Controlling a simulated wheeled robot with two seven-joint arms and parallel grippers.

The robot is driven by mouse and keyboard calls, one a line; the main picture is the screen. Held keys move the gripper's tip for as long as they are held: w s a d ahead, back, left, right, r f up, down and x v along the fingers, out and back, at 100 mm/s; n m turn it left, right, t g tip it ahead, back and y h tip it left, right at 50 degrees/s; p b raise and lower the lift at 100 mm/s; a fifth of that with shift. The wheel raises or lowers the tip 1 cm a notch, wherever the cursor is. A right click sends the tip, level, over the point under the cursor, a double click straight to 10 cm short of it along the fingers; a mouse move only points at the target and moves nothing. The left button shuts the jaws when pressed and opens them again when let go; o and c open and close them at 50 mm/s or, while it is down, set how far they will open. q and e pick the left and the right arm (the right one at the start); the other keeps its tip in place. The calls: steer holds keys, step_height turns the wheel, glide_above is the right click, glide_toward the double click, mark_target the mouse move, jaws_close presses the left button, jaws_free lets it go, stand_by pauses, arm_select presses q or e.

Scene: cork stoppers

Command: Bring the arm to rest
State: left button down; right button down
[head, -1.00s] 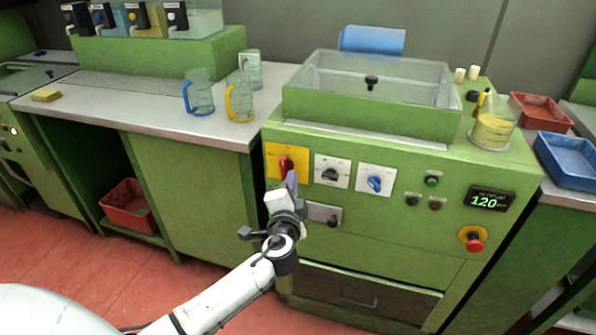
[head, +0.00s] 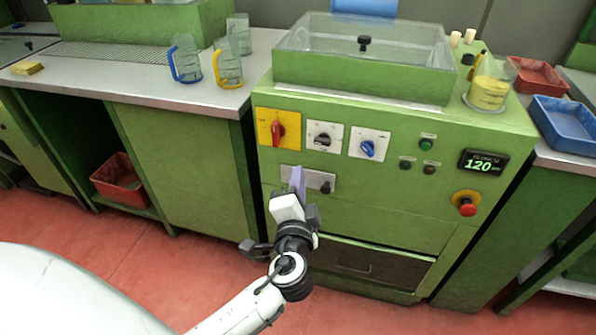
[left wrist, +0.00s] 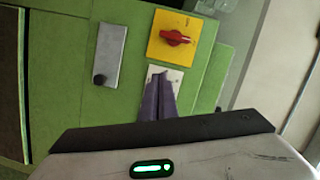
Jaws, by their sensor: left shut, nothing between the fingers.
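My left arm comes in from the lower left in the head view. Its gripper (head: 297,180) is shut and empty, with the purple fingers together. It appears in front of the green machine (head: 400,215), over the left part of a grey plate with a black knob (head: 326,187). Whether it touches the plate cannot be told. In the left wrist view the shut fingers (left wrist: 158,98) overlap a pale switch plate, below the red switch on its yellow plate (left wrist: 174,38). My right gripper is not in view.
The machine's front carries a red switch (head: 279,129), a blue knob (head: 367,149) and a red stop button (head: 466,206). Glass mugs (head: 229,66) stand on the left counter. A red bin (head: 122,180) sits below it. Red floor is open in front.

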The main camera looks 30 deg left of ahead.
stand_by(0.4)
arm_select(q)
steer(key=s+d+f+g+h, duration=0.25)
steer(key=s+f, duration=0.25)
steer(key=f, duration=0.5)
steer(key=s+d+f+n+g+h, duration=0.1)
steer(key=s+d+f+n+h, duration=0.1)
steer(key=s, duration=0.4)
steer(key=s+d+f+n+g+h+p, duration=0.1)
steer(key=s+d+f+n+h, duration=0.1)
steer(key=s+f, duration=0.3)
steer(key=s+d+f+n+g+h, duration=0.2)
steer(key=s+d+f+h, duration=0.1)
steer(key=s, duration=0.3)
steer(key=shift+s+d+f+h, duration=0.4)
steer(key=shift+d+h, duration=0.15)
steer(key=shift+d, duration=0.25)
